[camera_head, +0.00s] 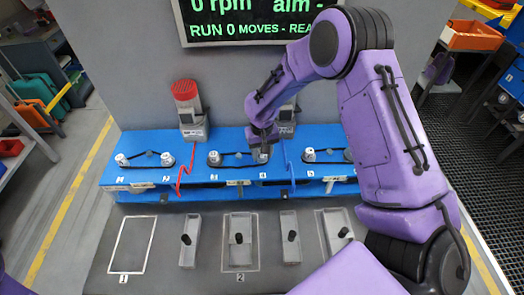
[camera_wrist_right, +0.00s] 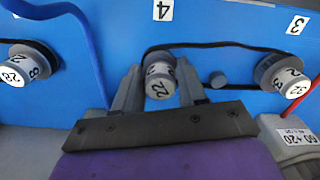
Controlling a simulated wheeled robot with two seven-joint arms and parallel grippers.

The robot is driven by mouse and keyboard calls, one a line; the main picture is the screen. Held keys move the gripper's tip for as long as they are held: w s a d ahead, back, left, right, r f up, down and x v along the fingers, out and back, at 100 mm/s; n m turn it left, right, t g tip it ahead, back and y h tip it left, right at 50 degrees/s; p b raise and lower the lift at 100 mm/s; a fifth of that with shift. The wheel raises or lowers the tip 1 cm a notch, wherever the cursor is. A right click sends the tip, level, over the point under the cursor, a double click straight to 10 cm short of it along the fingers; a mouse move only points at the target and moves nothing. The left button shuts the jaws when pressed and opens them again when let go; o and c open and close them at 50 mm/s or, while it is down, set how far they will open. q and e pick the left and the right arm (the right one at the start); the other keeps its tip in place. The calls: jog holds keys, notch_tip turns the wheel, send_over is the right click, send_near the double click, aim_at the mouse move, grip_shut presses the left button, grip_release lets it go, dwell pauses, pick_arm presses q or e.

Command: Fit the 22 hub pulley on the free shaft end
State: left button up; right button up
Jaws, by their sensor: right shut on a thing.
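The 22 hub pulley (camera_wrist_right: 160,82), a pale cylinder marked 22, is between the fingers of my right gripper (camera_wrist_right: 160,88) in the right wrist view. The gripper is shut on it. The pulley is at the place labelled 4, in front of the blue panel. A black belt (camera_wrist_right: 222,44) runs from it to a pulley marked 32 (camera_wrist_right: 283,76). The shaft behind the 22 pulley is hidden, so I cannot tell how far on it sits. In the head view my right gripper (camera_head: 262,151) reaches down to the blue bench (camera_head: 235,172). My left gripper is not in view.
A pulley marked 28 (camera_wrist_right: 27,65) and a blue cable (camera_wrist_right: 85,40) are left of the gripper. A small grey peg (camera_wrist_right: 217,80) stands between the belted pulleys. Grey trays with black pegs (camera_head: 188,255) lie in front. The outlined area 1 (camera_head: 132,240) is empty.

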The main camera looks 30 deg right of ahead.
jog(key=shift+f, duration=0.5)
jog(key=o, duration=1.2)
jog(key=shift+c, duration=0.2)
notch_tip(320, 180, up, 10)
jog(key=b, duration=0.2)
jog(key=shift+r+b, duration=0.1)
jog(key=shift+b, duration=0.25)
jog(key=shift+r, duration=0.2)
jog(key=shift+s+f, duration=0.1)
